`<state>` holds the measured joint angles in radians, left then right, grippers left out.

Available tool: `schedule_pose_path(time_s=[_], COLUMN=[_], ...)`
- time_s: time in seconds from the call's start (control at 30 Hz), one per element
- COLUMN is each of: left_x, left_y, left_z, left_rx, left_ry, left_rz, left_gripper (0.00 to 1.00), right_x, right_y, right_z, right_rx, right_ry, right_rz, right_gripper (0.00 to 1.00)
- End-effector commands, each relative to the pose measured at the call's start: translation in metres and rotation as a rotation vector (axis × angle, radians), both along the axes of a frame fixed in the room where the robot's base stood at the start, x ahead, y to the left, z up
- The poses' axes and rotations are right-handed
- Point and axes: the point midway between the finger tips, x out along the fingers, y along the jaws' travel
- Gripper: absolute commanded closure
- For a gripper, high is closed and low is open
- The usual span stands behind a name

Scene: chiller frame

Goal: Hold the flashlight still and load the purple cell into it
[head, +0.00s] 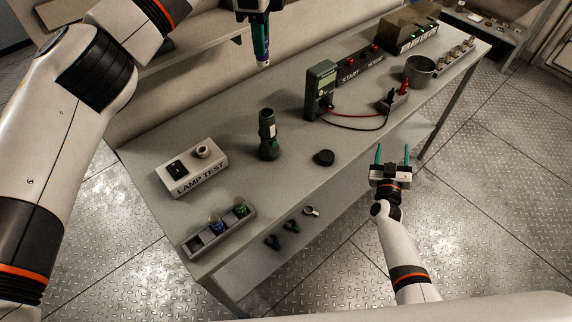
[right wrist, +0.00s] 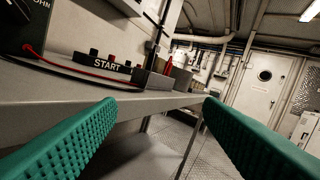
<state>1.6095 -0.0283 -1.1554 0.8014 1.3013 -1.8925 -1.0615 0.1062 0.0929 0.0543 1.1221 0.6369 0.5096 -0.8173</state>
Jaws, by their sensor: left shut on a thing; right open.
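The flashlight (head: 268,137) is a dark tube standing upright on the bench, with a pale patch on its side. My left gripper (head: 260,38) is at the top of the head view, shut on the purple cell (head: 263,50). It holds the cell pointing down, above the bench's far edge, apart from the flashlight. A round black cap (head: 324,157) lies on the bench right of the flashlight. My right gripper (head: 393,160) is open and empty beyond the bench's near edge. Its teal fingers also show in the right wrist view (right wrist: 160,140).
A cell rack (head: 195,242) with a blue and a green cell sits at the bench's left end, near the lamp test box (head: 192,168). A multimeter (head: 320,90), a start box (head: 357,67) and a metal cup (head: 419,70) stand to the right. The bench around the cap is clear.

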Motion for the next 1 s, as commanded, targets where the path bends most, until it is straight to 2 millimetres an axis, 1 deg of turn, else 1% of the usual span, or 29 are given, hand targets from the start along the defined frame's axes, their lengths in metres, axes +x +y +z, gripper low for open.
schedule_pose_path(time_s=[0.03, 0.07, 0.1, 0.13, 0.27, 0.3, 0.37, 0.4, 0.47, 0.5, 0.6, 0.7, 0.8, 0.87, 0.93, 1.0], left_x=[0.0, 0.0, 0.0, 0.0, 0.0, 0.0, 0.0, 0.0, 0.0, 0.0, 0.0, 0.0, 0.0, 0.0, 0.0, 0.0], left_y=[0.0, 0.0, 0.0, 0.0, 0.0, 0.0, 0.0, 0.0, 0.0, 0.0, 0.0, 0.0, 0.0, 0.0, 0.0, 0.0], left_z=[0.0, 0.0, 0.0, 0.0, 0.0, 0.0, 0.0, 0.0, 0.0, 0.0, 0.0, 0.0, 0.0, 0.0, 0.0, 0.0], left_rx=[0.0, 0.0, 0.0, 0.0, 0.0, 0.0, 0.0, 0.0, 0.0, 0.0, 0.0, 0.0, 0.0, 0.0, 0.0, 0.0], left_ry=[0.0, 0.0, 0.0, 0.0, 0.0, 0.0, 0.0, 0.0, 0.0, 0.0, 0.0, 0.0, 0.0, 0.0, 0.0, 0.0], left_rz=[0.0, 0.0, 0.0, 0.0, 0.0, 0.0, 0.0, 0.0, 0.0, 0.0, 0.0, 0.0, 0.0, 0.0, 0.0, 0.0], left_gripper=[1.0, 1.0, 1.0, 1.0, 1.0, 1.0, 1.0, 1.0, 1.0, 1.0, 1.0, 1.0, 1.0, 1.0, 1.0, 1.0], right_x=[0.006, 0.007, 0.008, 0.007, 0.004, 0.001, -0.004, -0.01, -0.019, -0.026, -0.045, -0.062, -0.075, -0.079, -0.081, -0.077], right_y=[-0.003, 0.0, 0.012, 0.026, 0.081, 0.099, 0.13, 0.15, 0.181, 0.202, 0.247, 0.279, 0.3, 0.307, 0.313, 0.316], right_z=[0.029, 0.045, 0.063, 0.067, 0.067, 0.068, 0.068, 0.069, 0.071, 0.072, 0.076, 0.081, 0.085, 0.086, 0.088, 0.088], right_rx=[0.012, 0.028, 0.059, 0.075, 0.112, 0.126, 0.146, 0.16, 0.182, 0.195, 0.225, 0.248, 0.264, 0.269, 0.274, 0.273], right_ry=[-0.078, -0.124, -0.17, -0.166, -0.099, -0.078, -0.045, -0.025, 0.005, 0.023, 0.059, 0.082, 0.094, 0.099, 0.101, 0.101], right_rz=[-0.01, -0.004, 0.02, 0.043, 0.133, 0.169, 0.23, 0.272, 0.341, 0.389, 0.497, 0.582, 0.639, 0.659, 0.672, 0.677], right_gripper=[0.39, 0.39, 0.39, 0.39, 0.39, 0.39, 0.39, 0.39, 0.39, 0.39, 0.39, 0.39, 0.39, 0.39, 0.39, 0.39])
